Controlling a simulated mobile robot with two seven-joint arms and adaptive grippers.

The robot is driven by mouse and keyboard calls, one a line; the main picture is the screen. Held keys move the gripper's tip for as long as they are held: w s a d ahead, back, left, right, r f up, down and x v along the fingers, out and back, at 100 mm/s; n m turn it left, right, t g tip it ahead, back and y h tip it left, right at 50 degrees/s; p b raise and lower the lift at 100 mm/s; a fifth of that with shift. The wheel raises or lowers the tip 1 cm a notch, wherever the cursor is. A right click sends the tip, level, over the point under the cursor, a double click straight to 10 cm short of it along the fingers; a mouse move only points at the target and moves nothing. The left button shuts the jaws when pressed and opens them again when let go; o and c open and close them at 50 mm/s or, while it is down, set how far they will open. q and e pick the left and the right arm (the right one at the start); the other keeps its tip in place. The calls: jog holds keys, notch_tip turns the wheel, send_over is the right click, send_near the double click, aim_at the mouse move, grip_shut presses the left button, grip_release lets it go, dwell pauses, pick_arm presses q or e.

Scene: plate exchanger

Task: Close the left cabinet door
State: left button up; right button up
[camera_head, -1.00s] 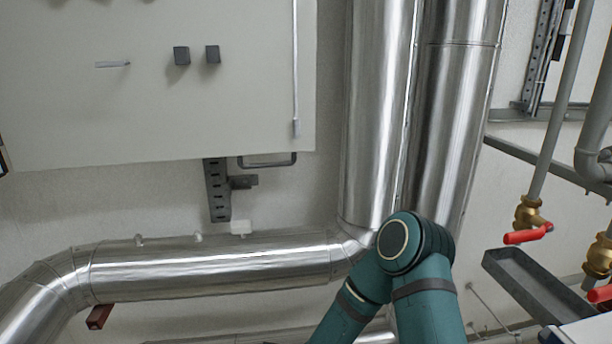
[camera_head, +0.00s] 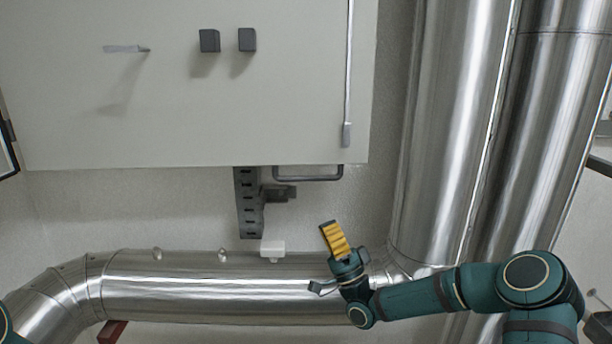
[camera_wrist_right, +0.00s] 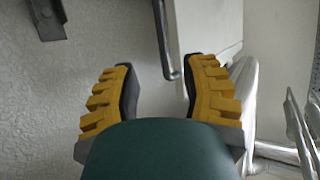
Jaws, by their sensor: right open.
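A pale grey cabinet (camera_head: 180,110) hangs on the wall at the upper left of the head view, with two dark knobs, a small lever and a long vertical rod on its front. At the far left edge a dark-framed panel (camera_head: 8,150) is cut off; I cannot tell whether it is the left door. My right gripper (camera_head: 330,236) is below the cabinet's lower right corner, apart from it. Its yellow-padded fingers are open and empty in the right wrist view (camera_wrist_right: 158,78). A bit of teal arm shows at the lower left; my left gripper is out of view.
A horizontal metal pipe (camera_head: 200,285) runs below the cabinet, behind my right gripper. Thick vertical pipes (camera_head: 455,130) stand to the right. A slotted bracket (camera_head: 248,200) and a dark bar loop (camera_head: 308,178) are under the cabinet.

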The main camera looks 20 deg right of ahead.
aim_at(305, 178)
jog(key=p+x, duration=0.1)
jog(key=x, duration=1.2)
jog(key=shift+s, duration=0.1)
grip_shut()
